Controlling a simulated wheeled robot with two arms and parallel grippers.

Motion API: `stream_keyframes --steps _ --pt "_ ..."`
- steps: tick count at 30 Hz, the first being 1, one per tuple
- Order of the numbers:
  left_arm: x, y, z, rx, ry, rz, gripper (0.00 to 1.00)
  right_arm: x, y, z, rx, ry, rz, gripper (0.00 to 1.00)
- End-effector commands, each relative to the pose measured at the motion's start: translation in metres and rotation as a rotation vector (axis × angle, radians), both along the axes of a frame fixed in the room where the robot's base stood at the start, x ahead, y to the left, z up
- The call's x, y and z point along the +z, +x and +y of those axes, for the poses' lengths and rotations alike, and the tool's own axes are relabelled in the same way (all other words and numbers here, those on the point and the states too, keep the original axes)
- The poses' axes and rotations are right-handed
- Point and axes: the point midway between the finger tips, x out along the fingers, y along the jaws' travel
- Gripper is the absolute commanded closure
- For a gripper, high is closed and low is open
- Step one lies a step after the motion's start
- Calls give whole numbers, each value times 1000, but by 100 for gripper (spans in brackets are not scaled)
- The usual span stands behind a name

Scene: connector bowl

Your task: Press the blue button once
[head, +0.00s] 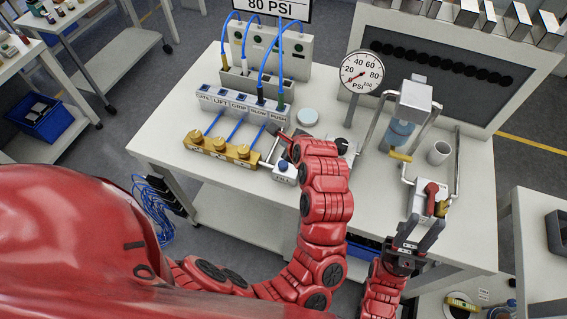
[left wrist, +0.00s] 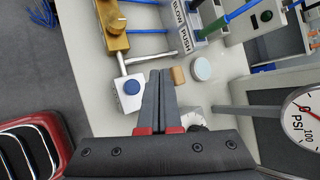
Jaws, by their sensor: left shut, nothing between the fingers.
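The blue button (head: 284,166) is a round cap on a small white box near the front of the table. In the left wrist view the blue button (left wrist: 132,87) shows just left of my closed fingers, apart from them. My left gripper (head: 282,135) is shut and empty, behind the button box in the head view; its fingertips (left wrist: 160,74) touch nothing that I can make out. My right gripper (head: 420,232) is open with nothing between its fingers, by the table's front right, near a box with a red lever (head: 431,192).
A brass block with knobs (head: 218,148) sits left of the button. Behind it is a labelled grey valve block (head: 243,106) with blue hoses.

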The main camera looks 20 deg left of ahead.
Motion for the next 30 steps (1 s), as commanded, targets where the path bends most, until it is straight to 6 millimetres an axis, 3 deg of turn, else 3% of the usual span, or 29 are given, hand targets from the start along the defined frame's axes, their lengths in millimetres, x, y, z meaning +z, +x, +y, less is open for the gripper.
stream_keyframes --steps 16,24,30 --pt "-65 0 0 -1 -1 -2 100 -76 0 0 0 0 0 61" --pt "-83 0 0 1 0 1 100 -73 0 0 0 0 0 61" --pt "-85 0 0 1 -1 0 100 -72 0 0 0 0 0 61"
